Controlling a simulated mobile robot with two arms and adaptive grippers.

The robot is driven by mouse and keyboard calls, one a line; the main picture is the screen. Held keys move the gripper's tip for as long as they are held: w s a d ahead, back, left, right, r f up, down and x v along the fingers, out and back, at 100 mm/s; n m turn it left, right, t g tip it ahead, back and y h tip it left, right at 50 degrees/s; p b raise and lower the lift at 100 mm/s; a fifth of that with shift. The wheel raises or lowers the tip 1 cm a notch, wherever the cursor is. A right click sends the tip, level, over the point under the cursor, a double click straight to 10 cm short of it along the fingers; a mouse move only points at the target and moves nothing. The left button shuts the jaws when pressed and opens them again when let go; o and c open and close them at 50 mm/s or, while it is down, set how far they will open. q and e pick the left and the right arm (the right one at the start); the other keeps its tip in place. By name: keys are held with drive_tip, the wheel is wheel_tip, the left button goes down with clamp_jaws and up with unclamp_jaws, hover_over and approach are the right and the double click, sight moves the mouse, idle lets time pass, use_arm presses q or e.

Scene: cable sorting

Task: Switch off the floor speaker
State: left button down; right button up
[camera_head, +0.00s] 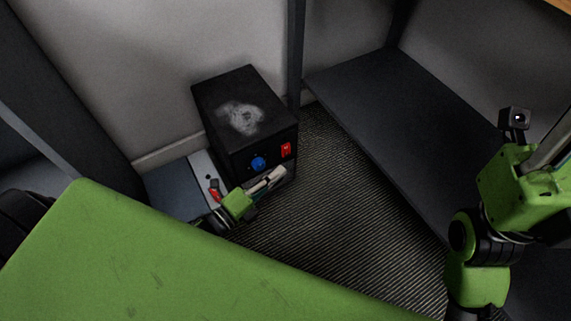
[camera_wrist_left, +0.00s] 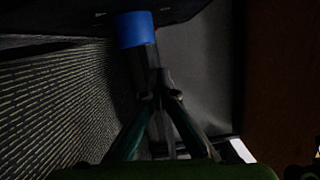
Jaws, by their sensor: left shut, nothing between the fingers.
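The floor speaker (camera_head: 245,118) is a black box with a pale smudge on top, standing on the floor against the wall. Its front has a blue knob (camera_head: 258,163) and, to the right, a red switch (camera_head: 286,149). My left gripper (camera_head: 280,172) is shut and empty, low in front of the speaker, just below the knob and switch. In the left wrist view, its closed fingertips (camera_wrist_left: 164,76) are below the blue knob (camera_wrist_left: 134,29). A red sliver of the switch shows behind the knob. My right arm is at the right; its gripper (camera_head: 552,136) shows only partly.
A dark shelf or panel (camera_head: 390,115) stands to the right of the speaker. A pale strip with a red part (camera_head: 214,190) lies left of the speaker. Ribbed carpet (camera_head: 330,215) is clear between speaker and panel. A grey post (camera_head: 295,50) rises behind.

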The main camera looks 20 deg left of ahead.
use_arm(q)
drive_tip(key=p+v, duration=0.1)
drive_tip(key=v, duration=0.4)
drive_tip(key=shift+s+a+r, duration=0.1)
drive_tip(key=shift+s+r, duration=0.1)
drive_tip(key=shift+s, duration=0.15)
